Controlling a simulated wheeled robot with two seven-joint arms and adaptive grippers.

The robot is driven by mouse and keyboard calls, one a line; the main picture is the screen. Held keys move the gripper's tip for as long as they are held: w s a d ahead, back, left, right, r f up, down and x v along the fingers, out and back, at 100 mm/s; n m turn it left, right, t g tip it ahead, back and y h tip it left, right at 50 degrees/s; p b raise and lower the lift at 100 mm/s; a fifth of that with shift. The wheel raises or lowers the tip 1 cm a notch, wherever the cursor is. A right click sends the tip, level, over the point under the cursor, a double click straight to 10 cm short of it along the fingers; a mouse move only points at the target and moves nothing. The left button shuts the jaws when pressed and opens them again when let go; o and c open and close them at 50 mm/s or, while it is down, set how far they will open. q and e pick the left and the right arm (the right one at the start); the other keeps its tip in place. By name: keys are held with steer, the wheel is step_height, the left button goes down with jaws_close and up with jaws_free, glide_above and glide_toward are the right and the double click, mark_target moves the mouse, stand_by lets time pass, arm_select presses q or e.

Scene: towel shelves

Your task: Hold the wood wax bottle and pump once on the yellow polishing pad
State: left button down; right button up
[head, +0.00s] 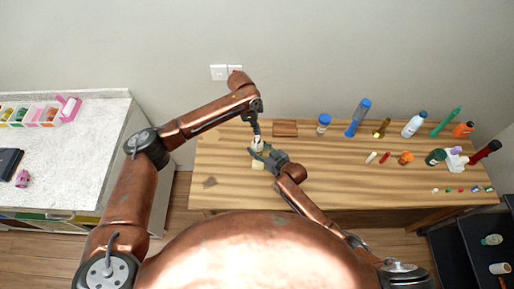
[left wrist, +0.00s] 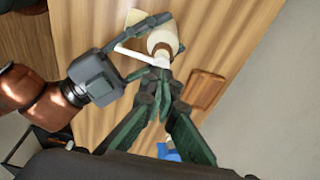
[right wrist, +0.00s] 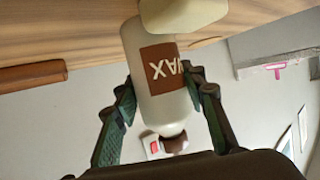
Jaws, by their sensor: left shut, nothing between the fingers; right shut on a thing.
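The wood wax bottle (right wrist: 158,85) is white with a brown "WAX" label, upside down in the right wrist view. My right gripper (head: 258,152) is shut around its body. In the left wrist view the bottle (left wrist: 162,38) shows its brown collar and white pump spout, which points left. My left gripper (left wrist: 161,78) is shut and empty, its fingertips close to the pump top; I cannot tell whether they touch. The pale yellow polishing pad (head: 259,163) lies on the table just in front of the bottle and shows in the right wrist view (right wrist: 183,14).
A wooden block (head: 285,128) lies right of the bottle. A blue-lidded jar (head: 323,124), a tall blue bottle (head: 357,118) and several other bottles stand along the table's (head: 235,190) right half. A white counter (head: 70,150) stands left.

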arm_select(q)
steer(key=shift+r, duration=3)
arm_select(e)
steer(key=o, duration=1.4)
steer(key=v, duration=1.2)
